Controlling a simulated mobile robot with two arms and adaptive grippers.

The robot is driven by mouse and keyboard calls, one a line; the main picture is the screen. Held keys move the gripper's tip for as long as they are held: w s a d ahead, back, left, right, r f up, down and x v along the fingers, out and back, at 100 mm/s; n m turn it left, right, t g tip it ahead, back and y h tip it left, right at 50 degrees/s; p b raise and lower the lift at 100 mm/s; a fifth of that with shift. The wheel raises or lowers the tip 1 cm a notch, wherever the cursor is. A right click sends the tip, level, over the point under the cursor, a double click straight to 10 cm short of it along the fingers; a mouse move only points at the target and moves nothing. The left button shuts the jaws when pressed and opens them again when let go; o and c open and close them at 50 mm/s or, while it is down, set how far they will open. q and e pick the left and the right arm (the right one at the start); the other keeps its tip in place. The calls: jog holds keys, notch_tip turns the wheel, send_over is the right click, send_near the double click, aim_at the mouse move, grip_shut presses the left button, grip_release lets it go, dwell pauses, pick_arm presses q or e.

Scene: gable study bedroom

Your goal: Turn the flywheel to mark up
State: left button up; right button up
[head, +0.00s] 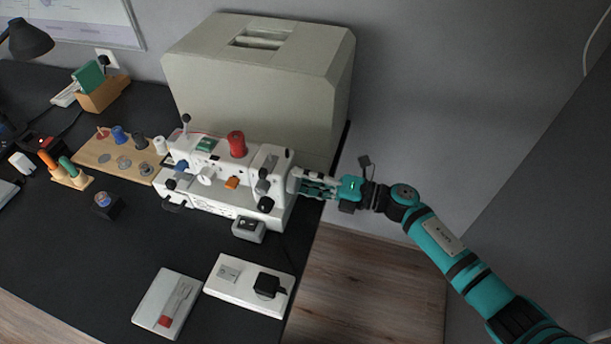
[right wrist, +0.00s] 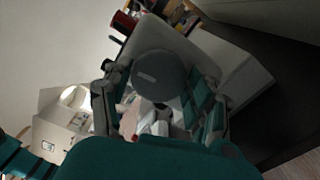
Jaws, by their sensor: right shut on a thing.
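The white sewing machine (head: 225,185) stands on the black desk. The flywheel is at its right end; in the head view I cannot make it out clearly behind my gripper. In the right wrist view the flywheel (right wrist: 172,70) is a dark grey disc with a short pale mark (right wrist: 146,77) left of its middle in the picture. I cannot tell how that lies against the machine's upright. My right gripper (head: 302,183) reaches in from the right, its fingers on either side of the flywheel and shut on it. My left gripper is not in view.
A large beige cover (head: 255,85) stands close behind the machine. A wooden tray with spools (head: 92,152) lies to its left. A white board with a black plug (head: 240,290) and a pale pad (head: 160,310) lie in front. The desk's right edge is under the gripper side.

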jog(key=shift+m, duration=0.6)
jog(key=shift+f, duration=0.1)
jog(key=o, duration=1.2)
jog(key=shift+d, duration=0.25)
jog(key=v, duration=1.1)
jog(key=shift+s+d, duration=0.15)
jog(key=shift+d, duration=0.1)
